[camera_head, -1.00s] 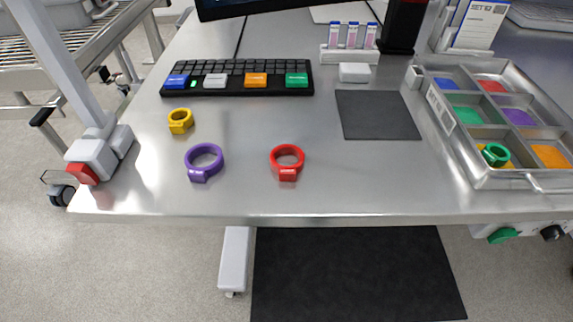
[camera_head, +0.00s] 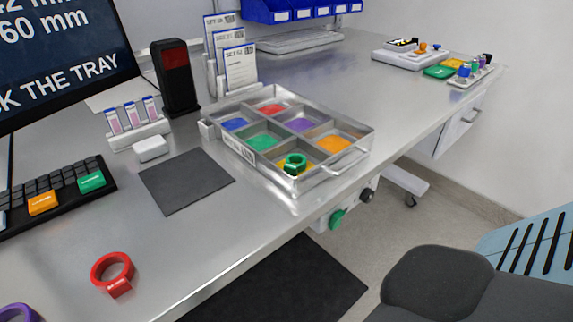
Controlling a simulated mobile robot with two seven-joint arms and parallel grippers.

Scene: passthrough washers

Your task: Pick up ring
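A red ring (camera_head: 112,275) with a small block on its rim lies flat on the metal table near its front edge, at the lower left. Part of a purple ring (camera_head: 18,313) shows at the bottom left corner, cut off by the frame. A green ring (camera_head: 295,164) lies in the front, yellow-floored compartment of the metal tray (camera_head: 356,160). The tray's other compartments have blue, red, green, purple and orange floors. Neither of my grippers is in view.
A dark grey mat (camera_head: 186,181) lies left of the tray. A keyboard (camera_head: 52,199) with coloured keys, a white vial rack (camera_head: 137,133) and a black post (camera_head: 175,78) stand on the table. A dark chair (camera_head: 440,285) stands at the lower right.

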